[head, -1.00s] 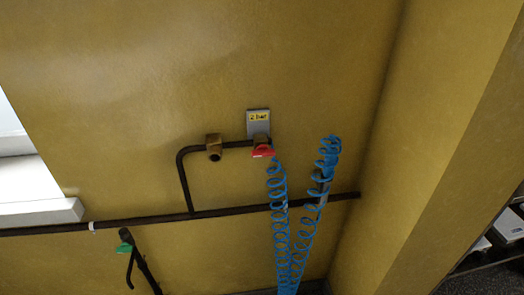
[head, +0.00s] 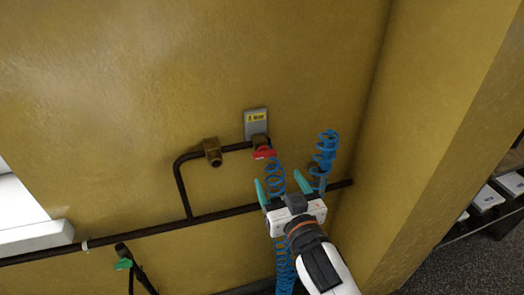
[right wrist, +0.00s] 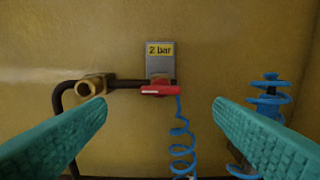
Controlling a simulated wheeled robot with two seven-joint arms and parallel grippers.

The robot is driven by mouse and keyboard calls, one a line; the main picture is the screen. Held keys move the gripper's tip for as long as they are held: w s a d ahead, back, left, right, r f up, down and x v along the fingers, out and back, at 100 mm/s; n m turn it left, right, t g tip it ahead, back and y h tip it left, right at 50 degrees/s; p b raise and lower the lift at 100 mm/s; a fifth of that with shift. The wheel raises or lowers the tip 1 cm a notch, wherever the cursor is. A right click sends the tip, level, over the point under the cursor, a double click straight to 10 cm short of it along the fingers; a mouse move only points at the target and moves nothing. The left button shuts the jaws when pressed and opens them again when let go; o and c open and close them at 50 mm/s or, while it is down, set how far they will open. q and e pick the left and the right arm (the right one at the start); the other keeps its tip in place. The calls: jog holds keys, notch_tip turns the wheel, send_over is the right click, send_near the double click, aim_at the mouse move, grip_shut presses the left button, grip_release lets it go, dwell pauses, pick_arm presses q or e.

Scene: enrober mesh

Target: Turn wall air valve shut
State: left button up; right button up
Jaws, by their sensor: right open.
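The wall air valve has a red handle (head: 264,154) on a dark pipe, below a grey plate (head: 256,124) with a yellow label. In the right wrist view the red handle (right wrist: 160,90) lies level, in line with the pipe, and the label (right wrist: 160,49) reads "2 bar". My right gripper (head: 282,187) is open and empty, below the handle and apart from it. Its teal fingers stand wide to either side of the handle in the right wrist view (right wrist: 158,120). My left gripper is not in view.
A blue coiled hose (head: 276,180) hangs from the valve, partly behind my right gripper. Another blue coil (head: 324,150) hangs to the right. A brass fitting (head: 212,152) sits left of the valve. A green handle (head: 123,264) is low at left. A wall corner stands close on the right.

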aim_at(266, 156)
jog(key=p+x, duration=0.1)
jog(key=x, duration=0.9)
jog(key=shift+w+f, duration=0.1)
jog(key=shift+w, duration=0.1)
jog(key=shift+w+a, duration=0.15)
jog(key=shift+w, duration=0.3)
jog(key=c, duration=1)
